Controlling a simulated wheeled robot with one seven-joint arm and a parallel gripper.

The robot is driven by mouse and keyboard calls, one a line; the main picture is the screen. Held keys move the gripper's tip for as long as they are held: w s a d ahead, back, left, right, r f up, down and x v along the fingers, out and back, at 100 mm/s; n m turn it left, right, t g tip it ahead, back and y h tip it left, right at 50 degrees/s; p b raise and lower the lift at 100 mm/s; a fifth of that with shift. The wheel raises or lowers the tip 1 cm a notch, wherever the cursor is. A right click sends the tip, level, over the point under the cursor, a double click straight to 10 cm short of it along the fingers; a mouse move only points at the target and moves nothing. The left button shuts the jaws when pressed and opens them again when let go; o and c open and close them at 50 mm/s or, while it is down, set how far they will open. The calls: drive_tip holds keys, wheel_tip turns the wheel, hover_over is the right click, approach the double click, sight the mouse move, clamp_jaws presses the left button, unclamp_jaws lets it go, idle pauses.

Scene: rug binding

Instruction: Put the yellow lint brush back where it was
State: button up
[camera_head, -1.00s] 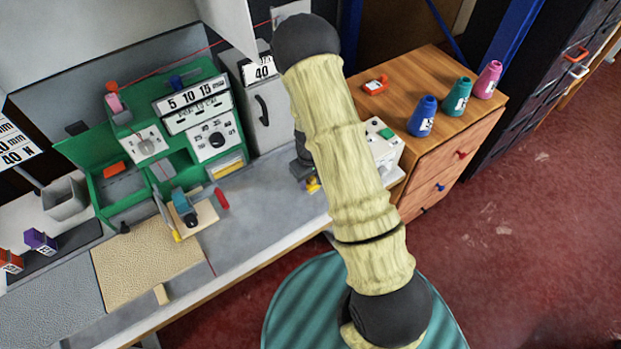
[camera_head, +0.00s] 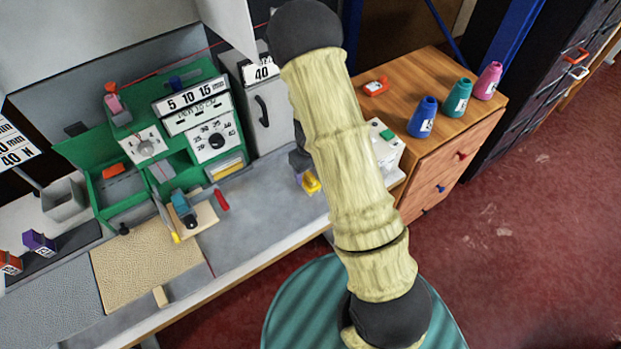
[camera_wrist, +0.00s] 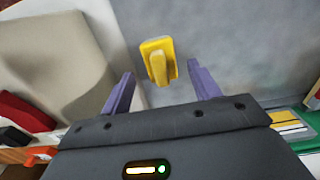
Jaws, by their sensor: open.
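The yellow lint brush (camera_wrist: 158,60) lies on the grey bench top in the wrist view, just beyond and between my fingertips. My gripper (camera_wrist: 160,82) is open, with its two purple fingers apart and nothing between them. In the head view the brush (camera_head: 312,182) shows as a small yellow patch beside my arm, close to a purple finger of my gripper (camera_head: 301,178). My arm hides part of this spot. I cannot tell whether the fingers touch the brush.
A green machine (camera_head: 150,150) stands at the bench's back left. A white box with a green button (camera_head: 385,150) stands right of my arm. Blue, teal and pink cones stand on the wooden cabinet (camera_head: 440,150). The grey bench top (camera_head: 270,205) left of my gripper is mostly clear.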

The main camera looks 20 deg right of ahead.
sight(310, 177)
wheel_tip(310, 177, up, 8)
drive_tip(key=shift+f, duration=0.2)
drive_tip(key=shift+d, duration=0.1)
idle(0.3)
drive_tip(key=s+r+m+t, duration=0.2)
drive_tip(key=s+r+m, duration=0.1)
drive_tip(key=s+r, duration=0.9)
drive_tip(key=shift+s+m+t, duration=0.3)
drive_tip(key=shift+s, duration=0.85)
drive_tip(key=shift+r, duration=0.1)
